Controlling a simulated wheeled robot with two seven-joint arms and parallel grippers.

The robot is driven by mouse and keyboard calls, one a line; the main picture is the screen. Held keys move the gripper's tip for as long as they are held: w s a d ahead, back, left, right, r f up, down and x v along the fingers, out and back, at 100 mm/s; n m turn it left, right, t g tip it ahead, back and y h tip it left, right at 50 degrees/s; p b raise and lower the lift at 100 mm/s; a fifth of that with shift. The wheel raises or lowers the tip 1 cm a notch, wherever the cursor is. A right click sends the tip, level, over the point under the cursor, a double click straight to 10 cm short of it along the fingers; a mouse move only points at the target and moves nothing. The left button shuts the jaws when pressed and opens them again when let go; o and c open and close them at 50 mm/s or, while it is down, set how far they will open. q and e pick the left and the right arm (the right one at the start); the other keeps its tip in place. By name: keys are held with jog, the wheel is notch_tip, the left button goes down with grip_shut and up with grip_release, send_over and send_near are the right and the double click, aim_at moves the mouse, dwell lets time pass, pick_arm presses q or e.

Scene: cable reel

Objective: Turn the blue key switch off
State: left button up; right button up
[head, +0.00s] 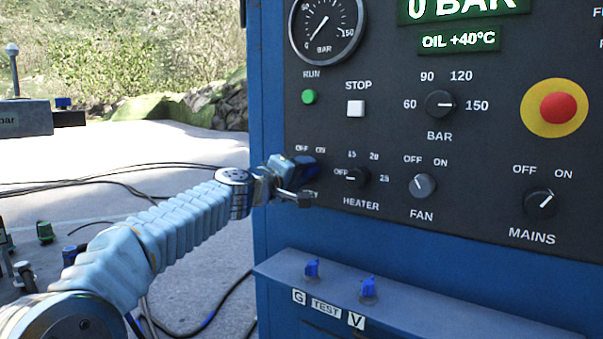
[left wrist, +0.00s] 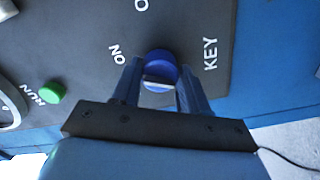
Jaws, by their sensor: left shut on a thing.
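The blue key switch (left wrist: 160,66) sits on the dark panel and shows between the two fingers of my left gripper (left wrist: 160,88) in the left wrist view. The fingers are shut on its sides. A pale bar shows on the knob's near edge; I cannot tell for sure which mark it points at. The ON label is beside the knob, and the key's OFF label is hidden in that view. In the head view my left gripper (head: 300,180) reaches the panel's left edge and the blue key switch (head: 304,168) is partly covered. My right gripper is not in view.
The heater knob (head: 352,176) is close to the right of my left gripper. The fan knob (head: 423,186), mains knob (head: 540,203) and red stop button (head: 557,107) are farther right. A blue ledge (head: 430,318) with two small blue valves (head: 368,289) juts out below.

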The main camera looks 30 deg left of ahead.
pick_arm(q)
jog(key=n, duration=0.6)
jog(key=n+p, duration=0.1)
jog(key=n, duration=0.3)
jog(key=shift+n, duration=0.4)
dwell(0.4)
jog(key=o, duration=1.1)
jog(key=shift+c, duration=0.2)
jog(key=shift+s, duration=0.1)
jog(key=shift+s, duration=0.4)
jog(key=s+a+b, duration=0.1)
jog(key=s, duration=1.1)
jog(key=shift+s, duration=0.4)
